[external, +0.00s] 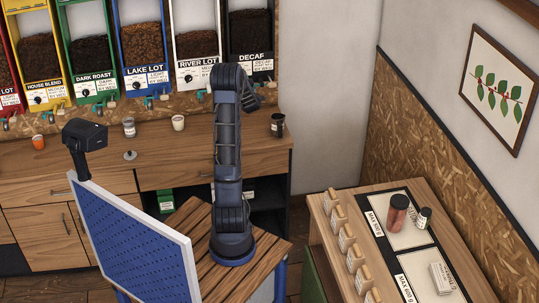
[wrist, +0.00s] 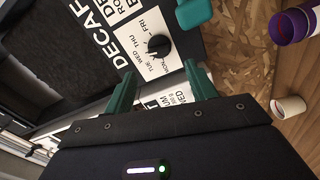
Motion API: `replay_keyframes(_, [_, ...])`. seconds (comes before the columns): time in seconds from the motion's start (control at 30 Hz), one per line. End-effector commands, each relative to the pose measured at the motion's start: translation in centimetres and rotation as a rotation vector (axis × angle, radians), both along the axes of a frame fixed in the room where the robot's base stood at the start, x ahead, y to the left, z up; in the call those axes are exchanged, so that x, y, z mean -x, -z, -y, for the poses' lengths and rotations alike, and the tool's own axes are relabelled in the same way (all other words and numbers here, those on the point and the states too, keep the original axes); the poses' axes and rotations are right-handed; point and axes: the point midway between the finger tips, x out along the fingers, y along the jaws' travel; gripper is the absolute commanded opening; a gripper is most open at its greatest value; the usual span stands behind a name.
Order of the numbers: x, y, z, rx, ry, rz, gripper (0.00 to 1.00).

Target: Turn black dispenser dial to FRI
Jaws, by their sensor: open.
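The black DECAF dispenser (external: 250,60) stands at the right end of the dispenser row in the external view. It fills the upper left of the wrist view (wrist: 60,50). I cannot tell which day the dial points to. My gripper (wrist: 159,70) has two green fingers, open and empty, with the dial a little beyond the gap between the fingertips. In the external view my arm hides the dial.
A teal dispenser part (wrist: 193,12) is beside the dial. A purple cup (wrist: 292,25) and a pale round item (wrist: 288,108) show at the right of the wrist view. The River Lot dispenser (external: 198,55) is immediately left. A dark jar (external: 277,125) stands on the counter.

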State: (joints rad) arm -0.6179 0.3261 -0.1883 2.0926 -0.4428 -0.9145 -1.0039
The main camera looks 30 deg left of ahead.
Motion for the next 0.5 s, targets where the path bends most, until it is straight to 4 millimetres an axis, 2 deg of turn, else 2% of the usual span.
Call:
replay_keyframes(0.2, [-2.7, 0.1, -2.8, 0.000, -0.001, 0.000, 0.56])
replay_keyframes(0.5, [-5.1, 0.0, -5.0, -0.001, 0.001, -0.001, 0.56])
